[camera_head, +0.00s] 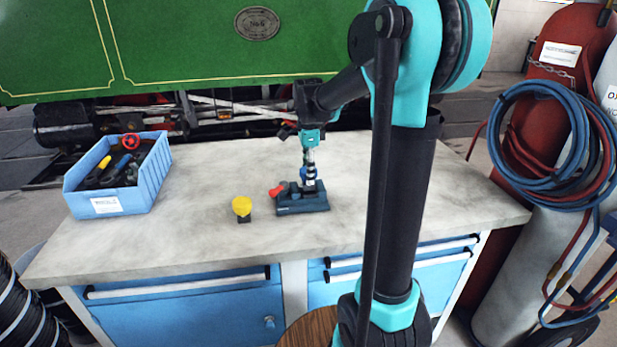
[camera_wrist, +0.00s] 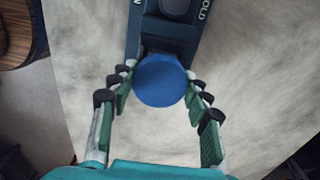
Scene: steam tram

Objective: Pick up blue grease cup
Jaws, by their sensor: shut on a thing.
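The blue grease cup shows in the wrist view (camera_wrist: 160,80) as a round blue top between my gripper's fingers. My gripper (camera_wrist: 159,84) is shut on it, with one finger on each side. In the head view my gripper (camera_head: 309,172) points down over the dark blue holder (camera_head: 302,205) on the bench, and only a little blue of the cup (camera_head: 304,173) shows there. The holder lies right by the cup in the wrist view. I cannot tell whether the cup is clear of it. A red cup (camera_head: 277,190) is at the holder's left end.
A yellow cup (camera_head: 242,206) on a dark base stands left of the holder. A blue bin (camera_head: 150,187) with tools is at the bench's left. The bench top (camera_head: 430,190) is clear at right. A green tram side (camera_head: 180,45) rises behind.

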